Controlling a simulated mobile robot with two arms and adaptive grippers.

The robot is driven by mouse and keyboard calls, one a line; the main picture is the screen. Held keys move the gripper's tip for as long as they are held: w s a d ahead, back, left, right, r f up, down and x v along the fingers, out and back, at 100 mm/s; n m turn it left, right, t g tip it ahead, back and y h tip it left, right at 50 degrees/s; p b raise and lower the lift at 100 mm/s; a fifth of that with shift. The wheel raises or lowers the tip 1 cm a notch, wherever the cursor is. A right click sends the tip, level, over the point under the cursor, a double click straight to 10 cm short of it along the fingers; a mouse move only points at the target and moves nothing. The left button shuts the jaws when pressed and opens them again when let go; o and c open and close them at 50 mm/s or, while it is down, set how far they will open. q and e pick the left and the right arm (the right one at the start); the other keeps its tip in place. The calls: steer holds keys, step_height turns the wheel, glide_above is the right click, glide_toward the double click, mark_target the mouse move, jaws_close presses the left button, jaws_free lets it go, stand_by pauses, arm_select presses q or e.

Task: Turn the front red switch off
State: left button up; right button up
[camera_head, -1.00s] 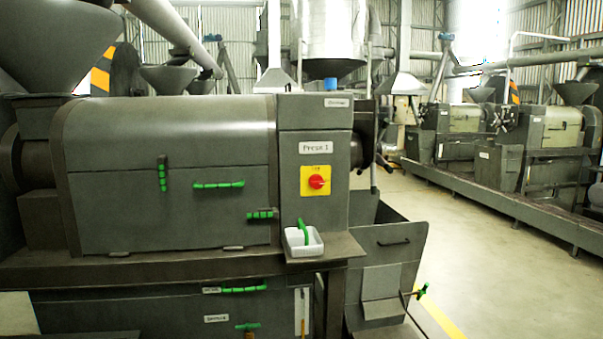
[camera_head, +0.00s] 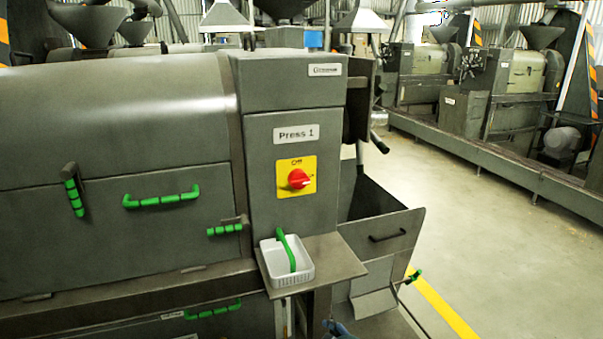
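The red switch (camera_head: 298,179) is a round rotary knob on a yellow plate (camera_head: 284,188), on the front of the grey Press 1 cabinet (camera_head: 262,225). "Off" is printed above the knob. The knob's pointer seems turned to the right, away from the "Off" mark. A small blue-grey piece (camera_head: 338,328) shows at the bottom edge, below the shelf. It looks like the tip of my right gripper, apart from the switch; its fingers cannot be made out. My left gripper is not in view.
A white tray (camera_head: 287,273) with a green-handled tool (camera_head: 286,250) sits on a metal shelf (camera_head: 340,262) below the switch. Green handles (camera_head: 162,198) stick out on the left. An open grey bin (camera_head: 385,240) stands at right. The floor (camera_head: 480,250) is clear further right.

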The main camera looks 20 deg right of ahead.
steer(key=w+r+t, duration=0.2)
steer(key=w+r, duration=0.1)
steer(key=r, duration=0.8)
steer(key=m+t, duration=0.1)
steer(key=t, duration=0.5)
glide_toward(301, 182)
steer(key=w+p, duration=0.1)
steer(key=w, duration=0.3)
steer(key=w+p, duration=0.2)
steer(key=w, duration=0.2)
steer(key=shift+w+a+r, duration=0.1)
steer(key=shift+a+r, duration=0.05)
steer(key=shift+r, duration=0.05)
steer(key=shift+w, duration=0.8)
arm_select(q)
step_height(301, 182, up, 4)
arm_select(e)
steer(key=shift+f, duration=0.1)
steer(key=c, duration=1.1)
